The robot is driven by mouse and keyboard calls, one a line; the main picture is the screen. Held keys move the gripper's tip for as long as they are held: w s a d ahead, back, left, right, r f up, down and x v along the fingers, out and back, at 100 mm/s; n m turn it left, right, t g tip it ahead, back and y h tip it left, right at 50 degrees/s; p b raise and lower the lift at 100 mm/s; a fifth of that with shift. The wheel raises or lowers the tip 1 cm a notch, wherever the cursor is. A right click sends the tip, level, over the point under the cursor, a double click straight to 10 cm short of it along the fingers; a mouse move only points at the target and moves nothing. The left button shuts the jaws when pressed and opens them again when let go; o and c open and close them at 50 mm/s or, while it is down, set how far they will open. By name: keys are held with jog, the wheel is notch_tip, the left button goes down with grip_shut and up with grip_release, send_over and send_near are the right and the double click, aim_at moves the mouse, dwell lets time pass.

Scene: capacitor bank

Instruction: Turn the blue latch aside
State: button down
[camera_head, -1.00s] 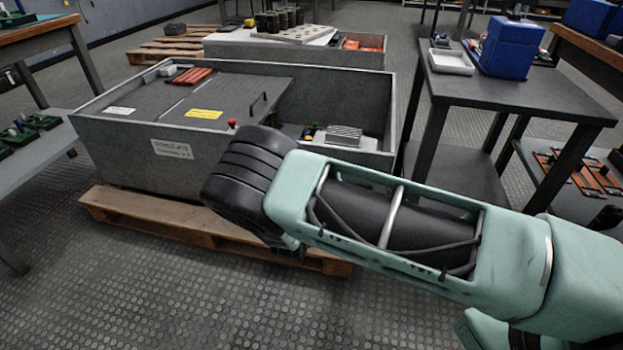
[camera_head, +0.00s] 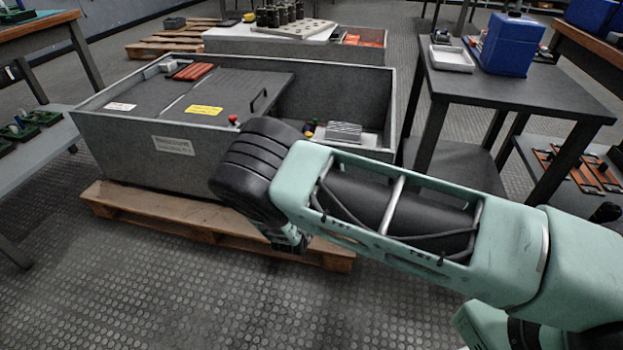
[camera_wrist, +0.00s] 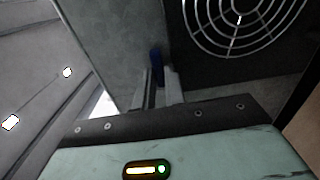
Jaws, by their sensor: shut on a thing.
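In the wrist view, the blue latch (camera_wrist: 156,64) is a small dark blue piece by the edge between a grey panel and a dark face with a round fan grille. My gripper (camera_wrist: 158,80) has its two grey fingers close together on either side of it, shut on it. Most of the latch is hidden between the fingers. In the head view, my arm reaches to the front side of the grey bank cabinet (camera_head: 110,140); the latch and the fingertips are hidden behind the arm there.
The cabinet stands on a wooden pallet (camera_head: 140,211), with a red knob (camera_head: 233,119) near its front rim. The fan grille (camera_wrist: 238,20) is right of the fingers. A dark table (camera_head: 540,97) with a blue box (camera_head: 510,45) stands at right. The floor in front is clear.

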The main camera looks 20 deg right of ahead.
jog(key=c, duration=1.5)
grip_release()
jog(key=shift+o, duration=0.2)
jog(key=p+v, duration=0.5)
jog(key=v, duration=1.2)
jog(key=shift+s, duration=0.25)
jog(key=shift+a, duration=0.15)
